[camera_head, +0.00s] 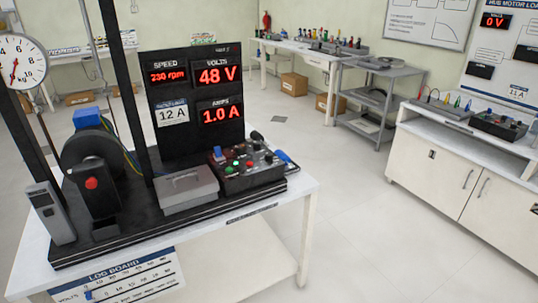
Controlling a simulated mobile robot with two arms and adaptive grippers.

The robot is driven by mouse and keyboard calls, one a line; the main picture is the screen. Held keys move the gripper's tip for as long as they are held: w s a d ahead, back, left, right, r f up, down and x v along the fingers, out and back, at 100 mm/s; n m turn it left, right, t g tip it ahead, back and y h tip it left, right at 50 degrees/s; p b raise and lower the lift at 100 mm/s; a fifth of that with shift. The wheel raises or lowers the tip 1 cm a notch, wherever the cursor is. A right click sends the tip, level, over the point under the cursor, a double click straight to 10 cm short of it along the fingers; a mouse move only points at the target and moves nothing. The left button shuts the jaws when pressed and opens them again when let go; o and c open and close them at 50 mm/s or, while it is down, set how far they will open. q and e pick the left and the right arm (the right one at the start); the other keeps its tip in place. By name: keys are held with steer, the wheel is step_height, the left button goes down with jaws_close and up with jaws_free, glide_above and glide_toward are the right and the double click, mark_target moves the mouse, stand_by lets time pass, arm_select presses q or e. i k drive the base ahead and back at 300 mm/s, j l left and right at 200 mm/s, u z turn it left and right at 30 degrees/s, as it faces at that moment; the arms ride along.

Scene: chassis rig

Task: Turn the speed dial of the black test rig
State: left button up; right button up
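The black test rig (130,236) stands on a white table at the left. Its upright black panel (187,140) has red displays: SPEED 230 rpm, VOLTS 48 V and AMPS 1.0 A. A white plate on it reads 12 A. A black control box (262,184) at the rig's right end carries several small knobs and red and green buttons. The knobs are too small to tell which is the speed dial. Neither of my grippers is in view.
A grey lidded box (186,189) sits left of the control box. A motor with a red button (91,183) and a round white gauge (18,62) are farther left. A log board (120,284) hangs at the table's front. Open floor lies right, before a white cabinet (470,180).

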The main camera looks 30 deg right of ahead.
mark_target(268, 156)
steer(key=i+l, duration=0.2)
steer(key=i, duration=0.25)
steer(key=i+l, duration=0.15)
steer(key=i, duration=0.3)
